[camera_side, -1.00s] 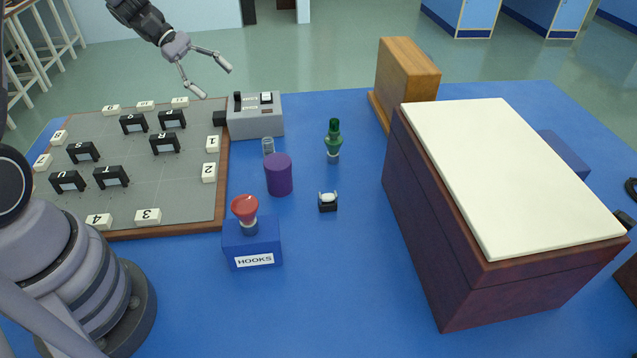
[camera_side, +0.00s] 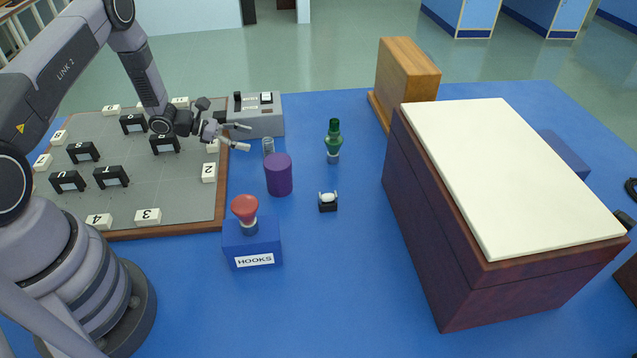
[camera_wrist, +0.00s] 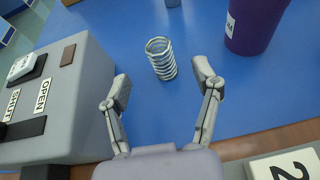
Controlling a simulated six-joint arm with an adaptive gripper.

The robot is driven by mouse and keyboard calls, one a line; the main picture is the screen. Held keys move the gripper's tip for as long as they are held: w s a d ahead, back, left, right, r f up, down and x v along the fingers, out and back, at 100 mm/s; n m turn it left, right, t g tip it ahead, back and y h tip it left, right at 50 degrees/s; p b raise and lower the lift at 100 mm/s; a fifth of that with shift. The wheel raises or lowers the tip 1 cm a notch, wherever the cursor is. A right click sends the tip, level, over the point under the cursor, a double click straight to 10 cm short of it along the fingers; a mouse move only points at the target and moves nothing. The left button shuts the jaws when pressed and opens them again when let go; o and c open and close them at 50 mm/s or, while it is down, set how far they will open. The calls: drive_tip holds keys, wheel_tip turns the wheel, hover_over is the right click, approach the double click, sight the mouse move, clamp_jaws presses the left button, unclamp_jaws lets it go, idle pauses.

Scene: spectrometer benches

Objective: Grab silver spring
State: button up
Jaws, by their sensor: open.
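The silver spring (camera_wrist: 161,60) stands upright on the blue table, a coil seen just beyond and between my open fingertips in the wrist view. In the side view the spring (camera_side: 268,146) is small, between the grey switch box and the purple cylinder. My gripper (camera_side: 243,137) is open and empty, just left of the spring and low, close to the board's right edge. In the wrist view my gripper (camera_wrist: 163,88) has its two fingers spread, one on either side of the spring's near side, and the spring lies ahead of the tips.
The grey switch box (camera_side: 262,122) stands close on one side of the spring, the purple cylinder (camera_side: 279,175) on the other. A board with numbered tiles (camera_side: 130,200) lies left. A green-topped item (camera_side: 333,140) stands right. The blue table (camera_side: 340,270) is clear in front.

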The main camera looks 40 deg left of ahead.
sight(267, 140)
drive_tip(key=x, duration=0.6)
drive_tip(key=shift+d+r, duration=0.1)
drive_tip(key=c, duration=1.1)
drive_tip(key=shift+o, duration=0.2)
